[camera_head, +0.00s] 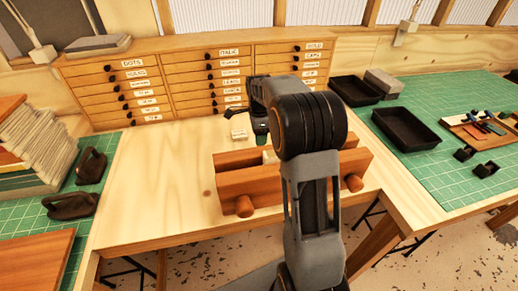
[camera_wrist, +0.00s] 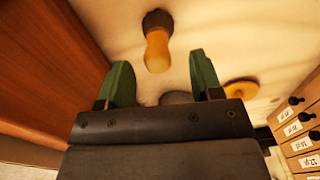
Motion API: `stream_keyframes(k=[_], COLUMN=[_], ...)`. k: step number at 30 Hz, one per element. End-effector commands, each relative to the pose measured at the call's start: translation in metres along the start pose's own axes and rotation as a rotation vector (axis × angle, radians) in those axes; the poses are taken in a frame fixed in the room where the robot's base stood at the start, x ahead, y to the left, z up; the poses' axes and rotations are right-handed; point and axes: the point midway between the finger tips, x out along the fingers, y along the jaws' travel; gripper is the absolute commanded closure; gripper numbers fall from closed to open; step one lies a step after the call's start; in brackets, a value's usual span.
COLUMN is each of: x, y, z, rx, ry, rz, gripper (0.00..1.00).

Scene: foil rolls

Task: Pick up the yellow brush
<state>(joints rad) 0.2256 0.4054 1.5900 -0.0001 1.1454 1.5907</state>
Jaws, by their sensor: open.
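In the wrist view a brush with a yellow-orange handle and a dark round end (camera_wrist: 157,46) lies on the pale wooden surface. It is just beyond my gripper (camera_wrist: 160,72), roughly centred between the two green fingers. The fingers are apart and nothing is held between them. In the head view my gripper (camera_head: 261,138) hangs over the wooden bench, behind the wooden press. I cannot make out the brush there; my arm covers part of that area.
The wooden press (camera_head: 245,187) stands at the bench front. A drawer cabinet (camera_head: 190,82) lines the back. A round yellow object (camera_wrist: 241,89) and a dark grey one (camera_wrist: 176,97) lie near the fingers. A black tray (camera_head: 407,128) is on the right green mat (camera_head: 455,187).

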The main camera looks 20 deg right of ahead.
Motion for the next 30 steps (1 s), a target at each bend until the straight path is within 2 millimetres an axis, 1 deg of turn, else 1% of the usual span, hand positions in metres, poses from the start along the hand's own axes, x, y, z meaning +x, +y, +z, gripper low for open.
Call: stream_keyframes(k=[6, 9, 12, 18, 20, 30], x=[0.029, 0.037, 0.040, 0.040, 0.040, 0.040], y=[0.003, 0.003, 0.003, 0.003, 0.003, 0.003], z=[-0.001, -0.001, -0.001, -0.001, -0.001, -0.001], rx=[0.000, 0.000, 0.000, 0.000, 0.001, 0.001], ry=[0.000, 0.000, 0.000, 0.000, 0.000, 0.000], rz=[0.004, 0.002, 0.001, 0.001, 0.001, 0.001], gripper=[0.40, 0.40, 0.40, 0.40, 0.45, 0.78])
